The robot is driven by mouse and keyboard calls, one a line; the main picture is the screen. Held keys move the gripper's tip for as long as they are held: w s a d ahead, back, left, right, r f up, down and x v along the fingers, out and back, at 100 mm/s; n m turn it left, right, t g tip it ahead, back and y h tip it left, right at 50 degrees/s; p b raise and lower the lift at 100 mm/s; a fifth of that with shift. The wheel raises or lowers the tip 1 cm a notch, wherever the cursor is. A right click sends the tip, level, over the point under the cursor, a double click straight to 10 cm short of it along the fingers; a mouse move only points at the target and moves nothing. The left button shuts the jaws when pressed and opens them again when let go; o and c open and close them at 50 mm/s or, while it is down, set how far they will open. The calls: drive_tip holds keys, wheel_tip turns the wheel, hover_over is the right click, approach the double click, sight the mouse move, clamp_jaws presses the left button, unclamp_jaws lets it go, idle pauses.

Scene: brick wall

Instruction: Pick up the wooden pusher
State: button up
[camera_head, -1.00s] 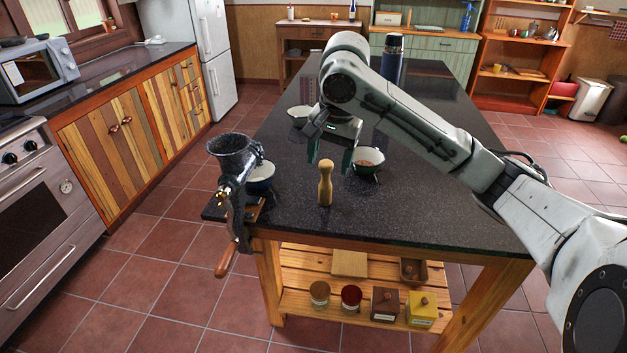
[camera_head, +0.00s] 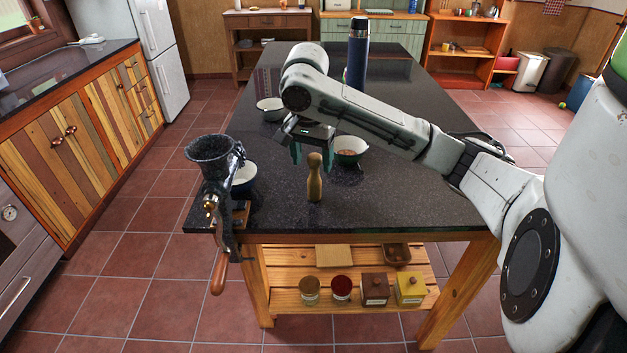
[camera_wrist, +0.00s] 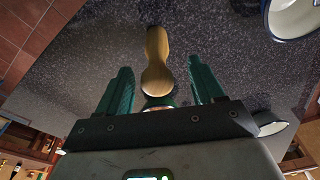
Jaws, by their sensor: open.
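The wooden pusher (camera_head: 314,180) stands upright on the dark stone tabletop (camera_head: 400,205), near the front edge. It is light wood with a rounded knob on top. In the wrist view the pusher (camera_wrist: 157,62) lies ahead of and between my two green fingers (camera_wrist: 160,90). Its knob end is close to the space between the fingertips. I see no contact between the fingers and the pusher.
A meat grinder (camera_head: 212,160) is clamped at the table's left corner, with a white-and-blue bowl (camera_head: 243,178) beside it. A green bowl (camera_head: 349,150) stands right of the pusher. Another bowl (camera_head: 270,108) and a dark blue flask (camera_head: 357,55) are farther back. The front right tabletop is clear.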

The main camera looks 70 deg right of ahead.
sight(315, 172)
drive_tip(key=f, duration=0.3)
drive_tip(key=f+b, duration=0.1)
drive_tip(key=f, duration=0.1)
drive_tip(key=shift+s+d, duration=0.2)
drive_tip(key=shift+d, duration=0.2)
drive_tip(key=c, duration=1.2)
drive_tip(key=shift+o, duration=0.2)
drive_tip(key=shift+r, duration=0.15)
